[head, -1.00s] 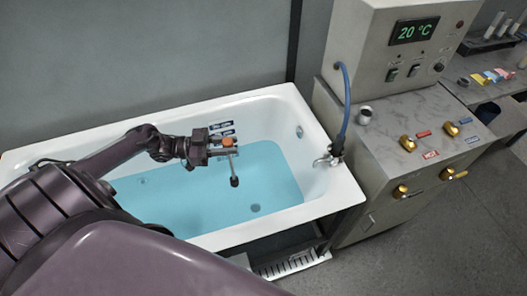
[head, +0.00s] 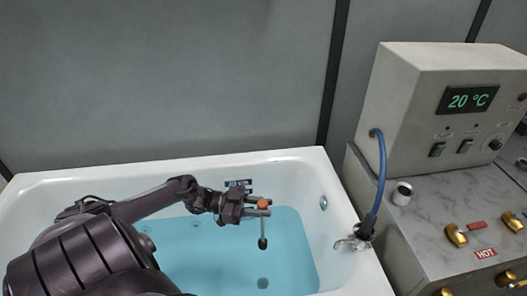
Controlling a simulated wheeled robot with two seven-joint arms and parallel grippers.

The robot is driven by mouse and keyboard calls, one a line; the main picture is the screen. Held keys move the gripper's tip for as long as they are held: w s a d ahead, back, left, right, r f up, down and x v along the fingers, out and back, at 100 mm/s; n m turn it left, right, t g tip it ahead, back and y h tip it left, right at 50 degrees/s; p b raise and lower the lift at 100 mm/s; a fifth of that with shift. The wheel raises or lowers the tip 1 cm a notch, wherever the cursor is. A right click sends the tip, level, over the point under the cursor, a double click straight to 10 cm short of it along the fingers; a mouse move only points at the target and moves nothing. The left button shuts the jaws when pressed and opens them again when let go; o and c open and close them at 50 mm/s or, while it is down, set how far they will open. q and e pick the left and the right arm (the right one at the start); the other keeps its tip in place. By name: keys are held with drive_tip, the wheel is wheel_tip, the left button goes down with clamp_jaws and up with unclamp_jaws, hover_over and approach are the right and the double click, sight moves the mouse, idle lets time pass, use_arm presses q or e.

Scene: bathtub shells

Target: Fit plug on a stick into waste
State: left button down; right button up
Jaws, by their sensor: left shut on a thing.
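My left gripper (head: 262,208) is shut on the plug on a stick, near the stick's orange top end (head: 263,203). The thin stick hangs about upright below the fingers, with the dark plug (head: 263,243) at its lower end. The waste (head: 263,283) is a dark round spot in the tub floor, seen through blue water. In the picture the plug shows straight above the waste, with a gap between them. How far the plug is from the water surface I cannot tell. My right gripper is not in view.
The white bathtub (head: 130,170) holds pale blue water (head: 205,260). A tap (head: 352,243) with a blue hose (head: 381,180) is at its right rim. A grey control cabinet (head: 425,85) reading 20 °C stands on the right counter. A grey wall is behind.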

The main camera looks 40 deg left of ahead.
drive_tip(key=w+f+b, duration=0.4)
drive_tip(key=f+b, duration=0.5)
drive_tip(key=b, duration=0.2)
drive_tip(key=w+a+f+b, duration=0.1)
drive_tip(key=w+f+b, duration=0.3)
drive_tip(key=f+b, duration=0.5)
drive_tip(key=b, duration=0.3)
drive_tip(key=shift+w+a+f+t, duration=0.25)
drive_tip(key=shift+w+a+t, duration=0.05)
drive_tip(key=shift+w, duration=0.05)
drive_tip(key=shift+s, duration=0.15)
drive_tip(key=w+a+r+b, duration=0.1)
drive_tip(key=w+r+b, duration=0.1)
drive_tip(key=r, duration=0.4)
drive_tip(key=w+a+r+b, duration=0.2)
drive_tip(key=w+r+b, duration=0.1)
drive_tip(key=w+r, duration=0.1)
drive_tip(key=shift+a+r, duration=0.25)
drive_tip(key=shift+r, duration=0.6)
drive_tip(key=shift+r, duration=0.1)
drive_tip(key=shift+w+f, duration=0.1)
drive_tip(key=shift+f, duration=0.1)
